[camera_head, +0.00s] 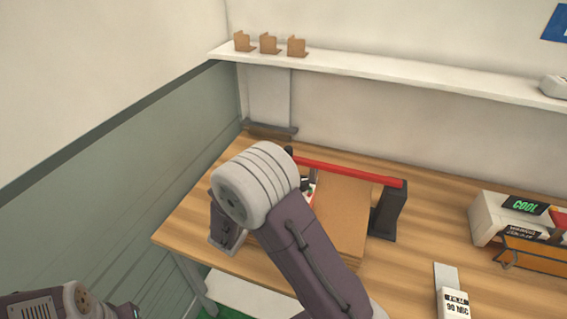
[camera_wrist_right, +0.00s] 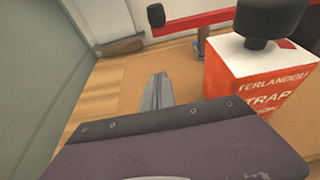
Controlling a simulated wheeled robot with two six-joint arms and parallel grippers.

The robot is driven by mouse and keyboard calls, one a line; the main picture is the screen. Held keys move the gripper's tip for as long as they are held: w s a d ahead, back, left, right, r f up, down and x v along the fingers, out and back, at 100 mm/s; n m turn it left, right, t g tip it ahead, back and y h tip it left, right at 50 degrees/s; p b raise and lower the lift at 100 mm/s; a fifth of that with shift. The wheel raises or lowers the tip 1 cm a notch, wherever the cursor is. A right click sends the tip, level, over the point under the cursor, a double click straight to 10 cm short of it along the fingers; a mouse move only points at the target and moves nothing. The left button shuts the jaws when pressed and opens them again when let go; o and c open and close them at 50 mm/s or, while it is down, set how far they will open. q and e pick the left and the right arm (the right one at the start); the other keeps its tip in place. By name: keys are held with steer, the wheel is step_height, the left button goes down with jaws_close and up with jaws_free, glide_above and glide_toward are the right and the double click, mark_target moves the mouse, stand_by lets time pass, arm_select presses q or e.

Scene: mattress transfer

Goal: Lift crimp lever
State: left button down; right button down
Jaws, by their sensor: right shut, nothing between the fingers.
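The crimp lever (camera_head: 350,173) is a red bar running across the bench press, with a dark post at its right end and a black knob at its left end. In the right wrist view the red lever (camera_wrist_right: 195,18) crosses the top, its black knob (camera_wrist_right: 156,15) at the left. My right gripper (camera_wrist_right: 158,80) is shut and empty, its fingertips below the lever and apart from it in the picture. In the head view my own right arm hides that gripper. Only part of my left arm shows at the lower left; its gripper is out of frame.
A red and white printed box (camera_wrist_right: 255,78) stands right of my fingers, a dark knob in front of its top. Brown board (camera_head: 345,215) lies under the lever. A heater-like machine with a green display (camera_head: 525,207) and a labelled packet (camera_head: 454,303) stand right on the wooden bench (camera_head: 420,260).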

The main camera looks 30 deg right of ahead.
steer(key=shift+s+r, duration=0.1)
steer(key=x, duration=0.9)
steer(key=shift+d+f+p, duration=0.25)
steer(key=shift+d+p, duration=0.05)
steer(key=shift+p, duration=0.1)
steer(key=r, duration=0.1)
steer(key=r+p, duration=0.1)
steer(key=shift+w+d+r, duration=0.15)
steer(key=shift+w+r, duration=0.2)
steer(key=shift+w, duration=0.05)
steer(key=shift+s+r+p, duration=0.15)
steer(key=shift+r+p, duration=0.3)
steer(key=shift+r, duration=0.2)
steer(key=shift+f, duration=0.1)
